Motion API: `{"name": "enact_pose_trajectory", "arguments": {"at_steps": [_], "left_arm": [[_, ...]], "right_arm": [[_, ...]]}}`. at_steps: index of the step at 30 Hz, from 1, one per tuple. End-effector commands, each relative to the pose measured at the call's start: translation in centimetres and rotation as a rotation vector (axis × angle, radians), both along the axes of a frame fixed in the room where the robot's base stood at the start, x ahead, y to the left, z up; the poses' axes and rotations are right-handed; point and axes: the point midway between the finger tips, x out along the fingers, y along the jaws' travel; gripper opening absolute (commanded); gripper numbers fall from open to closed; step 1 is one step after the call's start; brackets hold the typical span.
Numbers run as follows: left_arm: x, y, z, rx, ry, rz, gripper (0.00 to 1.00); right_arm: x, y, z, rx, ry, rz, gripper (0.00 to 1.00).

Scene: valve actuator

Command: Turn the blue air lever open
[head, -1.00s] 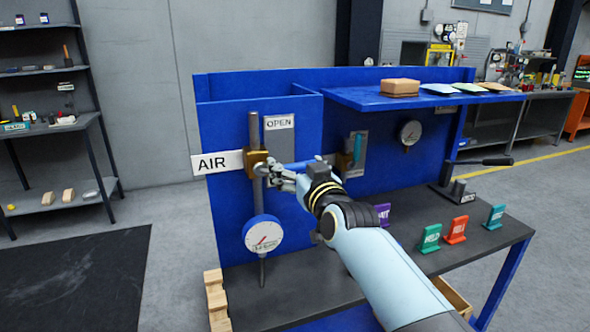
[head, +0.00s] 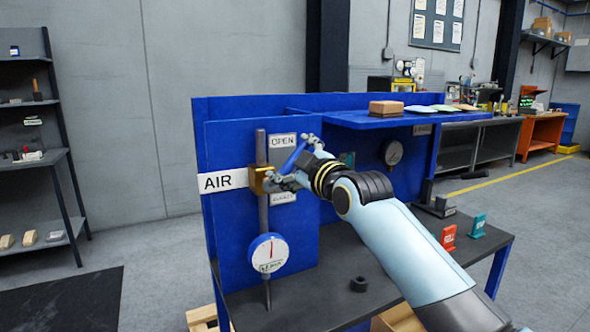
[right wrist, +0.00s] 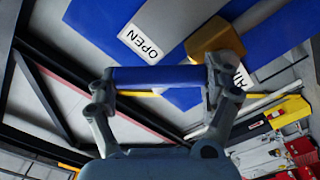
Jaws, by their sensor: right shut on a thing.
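The blue air lever (head: 293,158) juts from the brass valve body (head: 259,180) on the grey pipe beside the AIR sign (head: 222,181). It slants up to the right, below the OPEN label (head: 283,140). My right gripper (head: 299,163) is shut on the lever; the fingers partly cover it. In the right wrist view the blue lever (right wrist: 155,77) spans between the two fingers of my right gripper (right wrist: 162,88), with the brass valve body (right wrist: 214,42) just beyond. A second label (head: 283,198) below is partly covered. My left gripper is out of view.
A round white gauge (head: 267,253) sits low on the pipe. The blue panel (head: 232,140) stands behind, with a blue shelf (head: 375,119) to its right. Red and teal tags (head: 478,226) and a small dark block (head: 358,284) stand on the dark bench top.

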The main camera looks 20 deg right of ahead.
Motion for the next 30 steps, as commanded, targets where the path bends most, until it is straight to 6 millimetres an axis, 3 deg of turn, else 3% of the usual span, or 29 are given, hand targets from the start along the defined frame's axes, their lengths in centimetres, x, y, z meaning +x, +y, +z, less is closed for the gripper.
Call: {"name": "enact_pose_trajectory", "arguments": {"at_steps": [3,15,30], "left_arm": [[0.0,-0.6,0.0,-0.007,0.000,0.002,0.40],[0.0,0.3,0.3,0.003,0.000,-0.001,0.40],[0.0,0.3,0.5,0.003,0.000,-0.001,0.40]], "right_arm": [[-0.1,0.7,0.2,-0.109,0.001,0.001,0.25],[-0.2,3.1,1.0,-0.461,-0.009,0.003,0.25],[-0.2,4.6,1.0,-0.685,-0.015,0.004,0.25]]}}
